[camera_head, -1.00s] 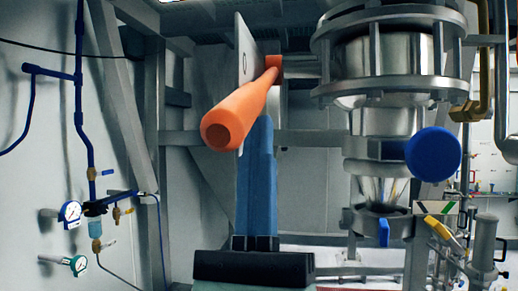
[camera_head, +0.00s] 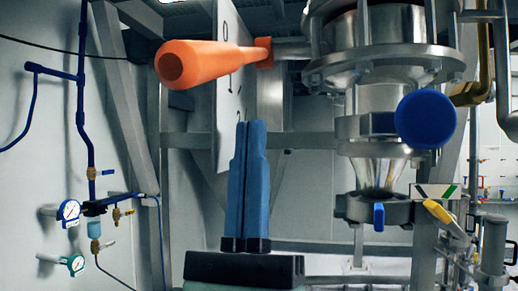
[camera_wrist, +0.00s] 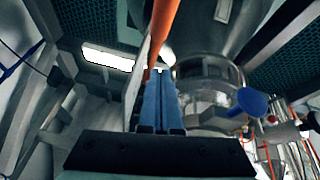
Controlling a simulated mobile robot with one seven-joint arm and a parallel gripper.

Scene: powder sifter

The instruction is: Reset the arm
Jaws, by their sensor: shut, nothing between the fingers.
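My gripper (camera_head: 247,132) has blue fingers that are closed together, pointing up, with nothing between them. It also shows in the wrist view (camera_wrist: 161,82). An orange handle (camera_head: 205,60) on a grey shaft is above the fingertips in the head view, with a visible gap below it. The handle (camera_wrist: 164,28) rises past the fingertips in the wrist view. A white plate with marks (camera_head: 229,95) stands upright behind the handle. The metal sifter vessel (camera_head: 375,100) is to the right of my gripper.
A blue round knob (camera_head: 425,119) and a yellow-handled valve (camera_head: 437,211) stick out at the right. Gauges (camera_head: 70,211) and blue pipes (camera_head: 83,110) line the left wall. A grey frame post (camera_head: 125,85) stands at the left. Room between left wall and gripper looks clear.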

